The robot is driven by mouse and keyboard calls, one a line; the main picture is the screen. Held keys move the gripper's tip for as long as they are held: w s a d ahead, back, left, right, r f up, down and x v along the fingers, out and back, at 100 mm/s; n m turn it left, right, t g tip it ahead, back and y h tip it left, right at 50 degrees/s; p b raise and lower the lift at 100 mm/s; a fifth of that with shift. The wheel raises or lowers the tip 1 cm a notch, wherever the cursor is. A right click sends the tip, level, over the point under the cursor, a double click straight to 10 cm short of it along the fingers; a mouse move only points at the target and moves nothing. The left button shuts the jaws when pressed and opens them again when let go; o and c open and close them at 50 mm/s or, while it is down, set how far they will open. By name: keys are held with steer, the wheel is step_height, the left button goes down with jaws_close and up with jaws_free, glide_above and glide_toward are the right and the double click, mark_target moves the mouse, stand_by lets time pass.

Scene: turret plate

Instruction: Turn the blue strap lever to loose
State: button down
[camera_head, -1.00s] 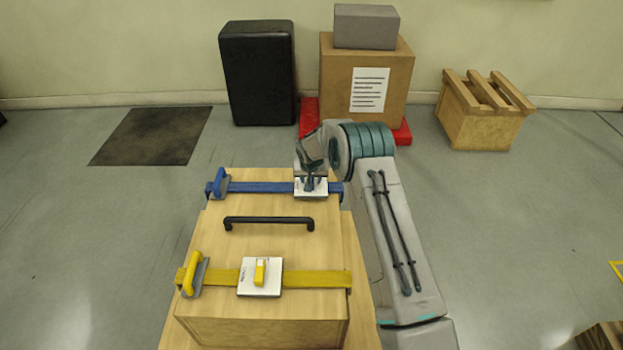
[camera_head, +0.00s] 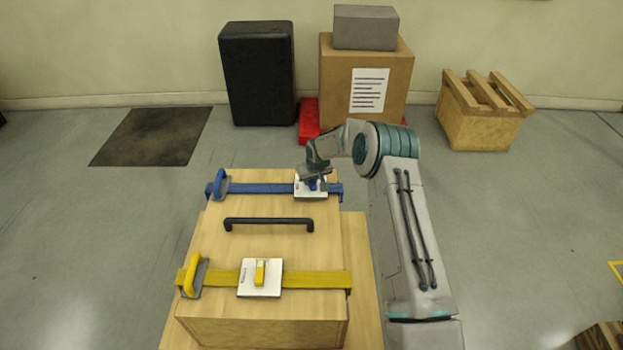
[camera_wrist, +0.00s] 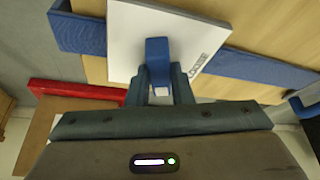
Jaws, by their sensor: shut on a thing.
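The blue strap (camera_head: 262,188) runs across the far end of the wooden box, with a white plate (camera_head: 300,193) near its right end. In the wrist view the white plate (camera_wrist: 128,32) carries a small blue lever (camera_wrist: 157,52) and the word LOOSE near its right edge. My gripper (camera_wrist: 159,76) is shut on the blue lever, with one finger on each side of it. In the head view my gripper (camera_head: 314,176) covers most of the lever, so its angle there cannot be told.
A yellow strap (camera_head: 315,279) with its own white plate and yellow lever (camera_head: 260,272) crosses the near end. A black handle (camera_head: 268,222) stands between the straps. A blue buckle (camera_head: 221,183) is at the blue strap's left end.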

steer(key=n, duration=0.1)
steer(key=n+y, duration=0.1)
steer(key=n, duration=0.1)
steer(key=shift+w+d+n+g, duration=0.1)
steer(key=shift+d+n+g, duration=0.05)
steer(key=shift+n+g, duration=0.15)
steer(key=n+g+y+b, duration=0.1)
steer(key=n+b, duration=0.1)
steer(key=n, duration=0.1)
steer(key=shift+w+f+n, duration=0.1)
steer(key=shift+n, duration=0.2)
steer(key=n+b, duration=0.1)
steer(key=n, duration=0.1)
steer(key=n+g+b, duration=0.1)
steer(key=n, duration=0.1)
steer(key=shift+w+g+y, duration=0.1)
steer(key=shift+g+y, duration=0.2)
steer(key=shift+y, duration=0.1)
steer(key=shift+n+g+b, duration=0.5)
steer(key=shift+n+b, duration=0.1)
steer(key=shift+n, duration=0.7)
steer(key=c, duration=1.3)
jaws_free()
steer(key=p+v, duration=0.4)
steer(key=v, duration=1)
steer(key=shift+d, duration=0.1)
